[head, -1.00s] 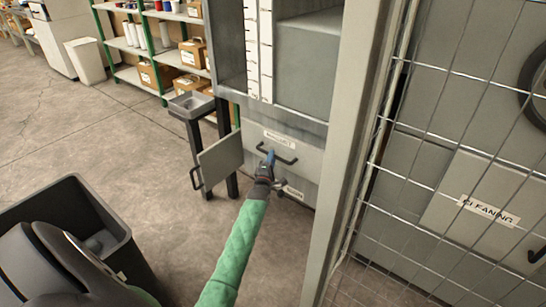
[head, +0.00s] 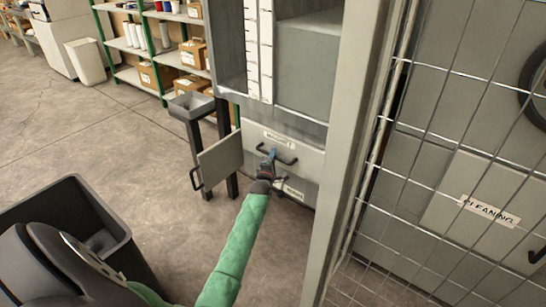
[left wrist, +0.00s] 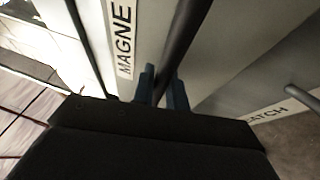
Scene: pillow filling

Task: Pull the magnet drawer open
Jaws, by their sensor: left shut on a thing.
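The magnet drawer (head: 308,158) is a grey front low in the tall grey cabinet, with a white label and a dark bar handle (head: 286,161). My left gripper (head: 270,155) is at this handle, its blue fingers shut on the bar. In the left wrist view the blue fingertips (left wrist: 162,88) stand on both sides of the dark bar, beside a label (left wrist: 123,38) reading "MAGNE". The drawer front seems to stand slightly out from the cabinet in the left wrist view. My right gripper is not in view.
Below is another front with a label (head: 291,190), partly read as "ATCH" in the left wrist view. A grey panel with a handle (head: 220,160) hangs open at left. A dark bin (head: 75,190) stands front left. A wire mesh (head: 450,150) fills the right.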

